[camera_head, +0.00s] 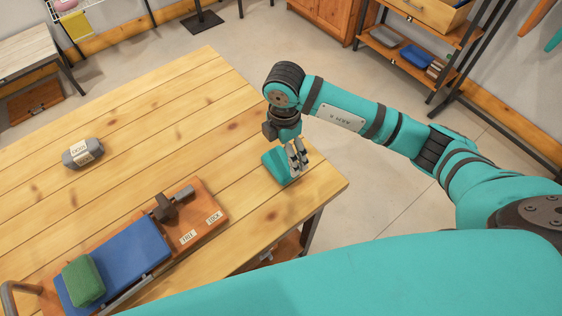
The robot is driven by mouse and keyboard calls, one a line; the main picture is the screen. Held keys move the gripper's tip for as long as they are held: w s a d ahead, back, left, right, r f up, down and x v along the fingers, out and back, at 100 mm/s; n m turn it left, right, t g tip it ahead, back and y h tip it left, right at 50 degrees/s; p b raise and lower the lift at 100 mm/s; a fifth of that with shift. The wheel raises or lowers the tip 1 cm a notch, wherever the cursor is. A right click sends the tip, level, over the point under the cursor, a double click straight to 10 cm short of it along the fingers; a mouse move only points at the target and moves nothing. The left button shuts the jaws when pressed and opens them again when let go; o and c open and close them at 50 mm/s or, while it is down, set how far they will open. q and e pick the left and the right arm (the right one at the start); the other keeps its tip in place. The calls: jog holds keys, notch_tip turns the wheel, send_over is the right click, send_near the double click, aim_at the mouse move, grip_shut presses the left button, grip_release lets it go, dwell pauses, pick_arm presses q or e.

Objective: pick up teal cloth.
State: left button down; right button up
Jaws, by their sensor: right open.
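My left gripper is not in view.
The wooden table (125,130) has clear boards left of the cloth. A labelled grey bundle (82,152) lies at the left. In front is a wooden board (207,203) with a dark lever, a blue pad (125,258) and a green block (83,281). Shelves stand back right.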

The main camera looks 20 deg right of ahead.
aim_at(281, 162)
jog(key=f, duration=0.1)
jog(key=f+p, duration=0.1)
jog(key=f, duration=0.2)
jog(key=shift+s+a+f+p, duration=0.2)
jog(key=shift+s+a+p, duration=0.05)
jog(key=shift+a+p, duration=0.15)
jog(key=shift+f, duration=0.35)
jog(key=shift+c, duration=0.4)
jog(key=c, duration=0.7)
